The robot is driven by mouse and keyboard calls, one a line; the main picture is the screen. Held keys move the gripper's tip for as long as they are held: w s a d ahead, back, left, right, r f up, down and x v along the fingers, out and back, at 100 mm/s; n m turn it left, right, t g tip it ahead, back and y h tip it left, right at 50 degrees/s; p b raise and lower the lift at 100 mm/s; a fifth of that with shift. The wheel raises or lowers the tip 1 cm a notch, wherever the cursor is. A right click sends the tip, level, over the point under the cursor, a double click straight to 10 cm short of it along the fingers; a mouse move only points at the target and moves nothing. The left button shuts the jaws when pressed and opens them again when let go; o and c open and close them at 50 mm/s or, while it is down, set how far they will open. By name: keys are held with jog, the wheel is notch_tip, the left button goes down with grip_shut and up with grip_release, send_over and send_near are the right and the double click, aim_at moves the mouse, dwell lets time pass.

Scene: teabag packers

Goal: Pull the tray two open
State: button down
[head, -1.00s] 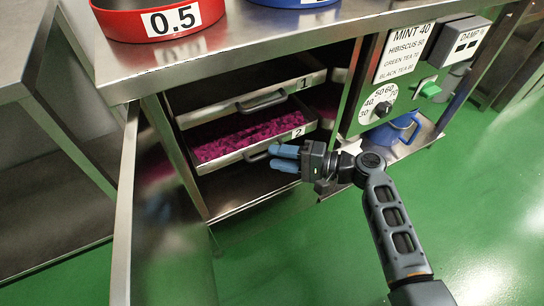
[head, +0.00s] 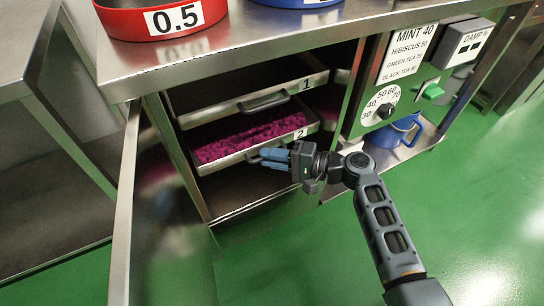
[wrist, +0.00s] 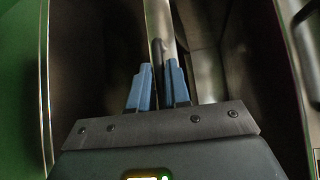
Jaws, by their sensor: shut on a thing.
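Tray two (head: 212,152) is a metal tray labelled "2" with magenta flakes in it. In the head view it sits in the cabinet below tray one (head: 228,107) and sticks out a little. My gripper (head: 266,158), with blue fingers, is at the dark handle (head: 254,156) on its front, shut on it. In the wrist view the blue fingers (wrist: 158,88) close around a dark upright bar, the handle. The fingers partly hide the handle in both views.
The cabinet door (head: 140,210) stands open at left. A control panel (head: 397,85) with a dial is to the right, with a blue jug (head: 398,132) below it. A red 0.5 container (head: 150,22) stands on the counter. Green floor in front is free.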

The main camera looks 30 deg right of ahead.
dwell(0.4)
jog(key=s+p, duration=0.8)
jog(key=s, duration=2.4)
jog(key=shift+s, duration=0.2)
jog(key=c, duration=1.2)
grip_release()
jog(key=shift+o, duration=0.2)
jog(key=v, duration=0.7)
jog(key=shift+s+d+p, duration=0.25)
jog(key=shift+d+p, duration=0.05)
jog(key=shift+p, duration=0.15)
